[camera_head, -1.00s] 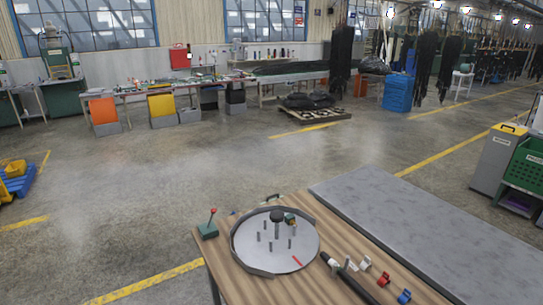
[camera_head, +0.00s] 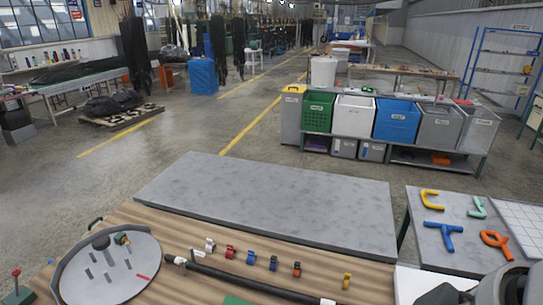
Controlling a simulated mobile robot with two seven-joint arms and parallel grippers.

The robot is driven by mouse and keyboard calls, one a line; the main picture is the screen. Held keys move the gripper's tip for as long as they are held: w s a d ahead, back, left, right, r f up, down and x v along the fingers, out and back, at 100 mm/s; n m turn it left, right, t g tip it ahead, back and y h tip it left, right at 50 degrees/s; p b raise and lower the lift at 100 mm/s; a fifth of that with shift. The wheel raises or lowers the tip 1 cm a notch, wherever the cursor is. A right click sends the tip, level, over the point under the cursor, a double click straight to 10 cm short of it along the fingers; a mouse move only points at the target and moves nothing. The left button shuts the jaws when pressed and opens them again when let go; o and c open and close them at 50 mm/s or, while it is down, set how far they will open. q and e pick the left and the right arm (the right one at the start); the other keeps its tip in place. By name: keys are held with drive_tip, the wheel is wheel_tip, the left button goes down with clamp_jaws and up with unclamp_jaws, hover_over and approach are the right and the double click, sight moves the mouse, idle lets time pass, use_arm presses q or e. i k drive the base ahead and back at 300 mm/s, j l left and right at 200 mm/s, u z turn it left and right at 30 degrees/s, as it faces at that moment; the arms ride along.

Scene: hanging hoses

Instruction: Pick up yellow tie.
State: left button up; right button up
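The yellow tie (camera_head: 347,281) is a small yellow clip on the wooden table, at the right end of a row of small coloured clips. It stands near the black hose (camera_head: 245,281), apart from the other clips. A grey and black part of my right arm (camera_head: 500,287) enters at the bottom right corner, to the right of the yellow tie. Its fingertips cannot be made out, so its opening is unclear. My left gripper is not in view.
White (camera_head: 210,245), red (camera_head: 230,252), blue (camera_head: 251,257) and orange (camera_head: 296,269) clips line the table. A round pegged tray (camera_head: 135,275) is at left. A grey slab (camera_head: 270,200) lies behind. Coloured hooks and pipes (camera_head: 440,237) lie on a side table at right.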

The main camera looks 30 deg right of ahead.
sight(347, 277)
drive_tip(key=z, duration=1.65)
drive_tip(key=l+u, duration=0.45)
drive_tip(key=l, duration=0.5)
